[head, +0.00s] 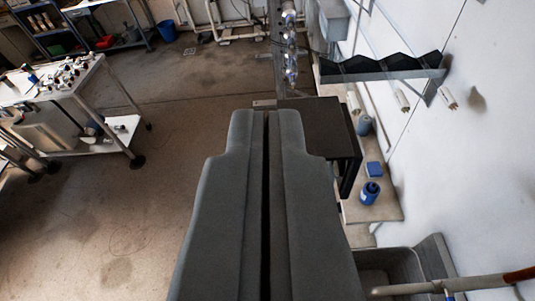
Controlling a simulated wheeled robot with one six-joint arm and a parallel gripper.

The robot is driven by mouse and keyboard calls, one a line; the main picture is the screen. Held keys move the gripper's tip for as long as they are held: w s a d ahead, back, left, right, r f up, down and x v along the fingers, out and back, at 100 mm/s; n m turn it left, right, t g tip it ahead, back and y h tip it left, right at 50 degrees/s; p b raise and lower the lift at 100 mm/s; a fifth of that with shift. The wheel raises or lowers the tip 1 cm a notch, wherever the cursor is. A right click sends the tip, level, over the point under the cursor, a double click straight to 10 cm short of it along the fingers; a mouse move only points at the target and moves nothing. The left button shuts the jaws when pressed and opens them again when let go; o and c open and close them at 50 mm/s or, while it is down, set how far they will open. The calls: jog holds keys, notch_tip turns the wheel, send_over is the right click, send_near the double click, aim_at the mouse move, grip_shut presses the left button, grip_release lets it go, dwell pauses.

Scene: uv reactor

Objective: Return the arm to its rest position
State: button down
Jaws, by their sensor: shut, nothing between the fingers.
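My gripper (266,112) fills the lower middle of the head view. Its two grey fingers lie side by side with only a thin dark line between them, so it is shut, with nothing held. The fingertips overlap the left part of a dark flat-topped stand (325,125) in the picture. I cannot tell whether they touch it. The gripper hides the floor and part of the stand behind it.
A white wheeled table (70,85) with small items stands at the left. A white wall (480,130) closes the right, with a black zigzag rack (380,68), blue bottle (370,193) and grey basin (395,265). Open floor (135,220) lies left of my gripper.

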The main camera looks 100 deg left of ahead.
jog(key=s+d+f+m+t+h, duration=0.2)
jog(key=d+f+m+t+h, duration=0.2)
jog(key=d+f+m+t, duration=0.45)
jog(key=s+d+f+m+t+h, duration=0.3)
jog(key=d+f+m+t+h, duration=0.15)
jog(key=d+f, duration=0.65)
jog(key=s+d+f+m+t+h, duration=0.1)
jog(key=s+d+f, duration=0.4)
jog(key=f, duration=0.5)
jog(key=s+d+f+m+t+h, duration=0.2)
jog(key=s+d+f+h, duration=0.3)
jog(key=s+f, duration=0.3)
notch_tip(320, 180, down, 3)
jog(key=shift+d+f+m+t+h, duration=0.2)
jog(key=shift+d+m+t+h, duration=0.15)
jog(key=shift+d+t, duration=0.2)
